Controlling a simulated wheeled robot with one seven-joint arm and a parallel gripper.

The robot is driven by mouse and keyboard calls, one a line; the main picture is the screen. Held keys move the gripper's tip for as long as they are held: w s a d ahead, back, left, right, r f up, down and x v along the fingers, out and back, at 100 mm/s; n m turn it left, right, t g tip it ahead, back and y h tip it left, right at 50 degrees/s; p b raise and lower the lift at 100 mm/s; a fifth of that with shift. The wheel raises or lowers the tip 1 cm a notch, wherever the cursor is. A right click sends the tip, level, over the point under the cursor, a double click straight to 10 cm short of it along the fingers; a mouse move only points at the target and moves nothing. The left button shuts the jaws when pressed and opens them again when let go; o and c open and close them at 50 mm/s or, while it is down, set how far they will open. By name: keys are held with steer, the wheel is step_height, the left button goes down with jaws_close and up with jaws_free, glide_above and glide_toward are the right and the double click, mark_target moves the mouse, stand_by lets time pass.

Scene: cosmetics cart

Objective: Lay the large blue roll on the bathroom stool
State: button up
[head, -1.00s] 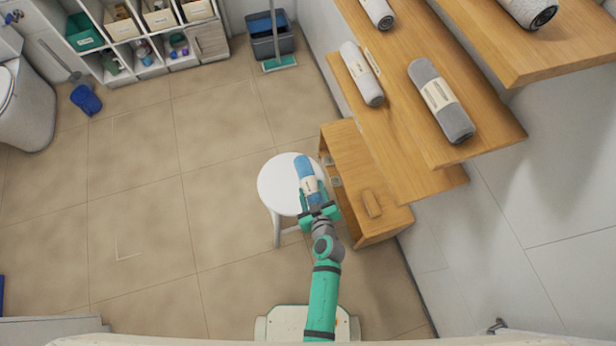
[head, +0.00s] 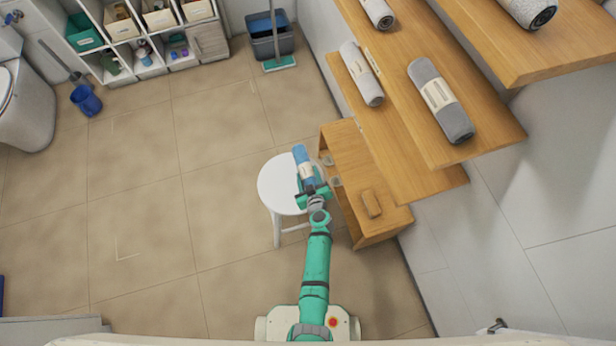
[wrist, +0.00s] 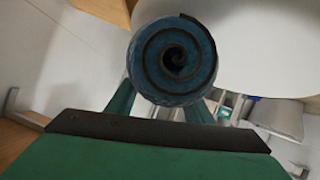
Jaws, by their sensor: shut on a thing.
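The large blue roll (head: 302,160) has a pale label band around its middle. My gripper (head: 310,192) is shut on its near end. In the head view the roll overlaps the right part of the round white bathroom stool (head: 274,188). I cannot tell from above whether it touches the seat. In the wrist view the roll (wrist: 172,62) shows its spiral end, with the green fingers of my gripper (wrist: 165,103) at its sides. The white stool seat (wrist: 250,45) fills the upper right behind it.
A low wooden unit (head: 345,165) stands close to the right of the stool. Wooden shelves (head: 415,170) with grey rolls (head: 440,100) rise above it. A mop bucket (head: 270,40) stands at the back. The tiled floor (head: 140,200) to the left is clear.

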steer(key=shift+f, duration=0.75)
steer(key=shift+f, duration=0.1)
steer(key=o, duration=1.3)
steer(key=shift+w+d, duration=0.1)
steer(key=shift+s, duration=0.3)
